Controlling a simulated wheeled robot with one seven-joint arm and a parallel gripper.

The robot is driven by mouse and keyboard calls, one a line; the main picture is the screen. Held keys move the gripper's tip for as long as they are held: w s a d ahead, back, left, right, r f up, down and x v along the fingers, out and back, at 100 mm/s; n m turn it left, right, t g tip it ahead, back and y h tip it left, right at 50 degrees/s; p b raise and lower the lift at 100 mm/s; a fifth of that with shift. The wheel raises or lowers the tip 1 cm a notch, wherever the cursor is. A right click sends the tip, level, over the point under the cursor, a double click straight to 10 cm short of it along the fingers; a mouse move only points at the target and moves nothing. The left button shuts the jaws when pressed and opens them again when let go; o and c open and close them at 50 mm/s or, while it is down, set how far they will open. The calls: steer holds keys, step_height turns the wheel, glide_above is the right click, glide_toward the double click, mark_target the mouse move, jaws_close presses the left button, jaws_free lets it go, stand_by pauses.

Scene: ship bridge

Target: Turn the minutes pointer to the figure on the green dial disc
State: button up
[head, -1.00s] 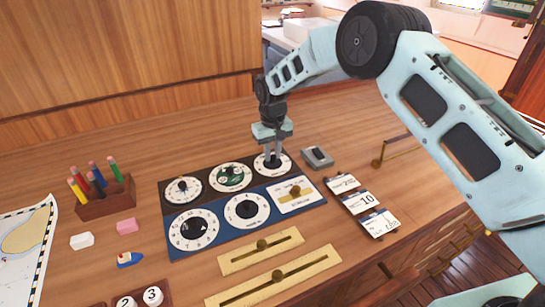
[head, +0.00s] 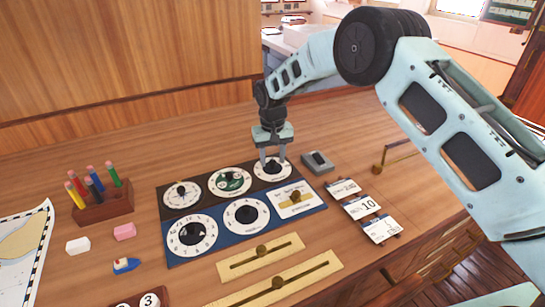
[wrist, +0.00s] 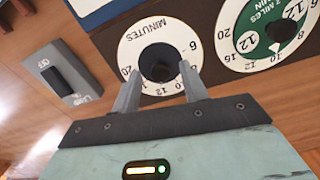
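The white minutes dial (head: 262,176) is at the top right of the panel; it also shows in the wrist view (wrist: 132,48). Its black knob (wrist: 158,62) is at the centre; I cannot tell which figure its pointer marks. My gripper (head: 273,162) is directly over this dial, pointing down. In the wrist view its fingers (wrist: 158,70) are apart, one on each side of the knob's near part, with gaps to it. The green dial disc (wrist: 270,40) is beside the minutes dial, with figures and a small white pointer; its exact reading is unclear.
The panel (head: 166,208) also carries other dials and a slider plate. A grey switch box (head: 318,162) stands close to the right of my gripper. Flip cards (head: 362,207) are further right, brass sliders (head: 262,251) in front, and a pencil block (head: 105,203) on the left.

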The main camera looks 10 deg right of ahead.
mark_target(273, 161)
step_height(273, 161, up, 17)
steer(key=b, duration=0.3)
steer(key=shift+r+b, duration=0.2)
steer(key=shift+b, duration=0.2)
steer(key=s+a+r+n+y, duration=0.1)
steer(key=s+a+n, duration=0.1)
steer(key=s, duration=0.9)
steer(key=s+a+n, duration=0.2)
steer(key=s+a, duration=0.1)
steer(key=s, duration=0.8)
steer(key=s+d+f, duration=0.2)
steer(key=s, duration=0.5)
steer(key=s+d+f+n, duration=0.1)
steer(key=s+d+f, duration=0.1)
steer(key=s, duration=0.5)
steer(key=s+d+f+n, duration=0.1)
steer(key=s+d, duration=0.3)
steer(key=s, duration=0.3)
steer(key=shift+s+f, duration=0.25)
steer(key=shift+f, duration=0.15)
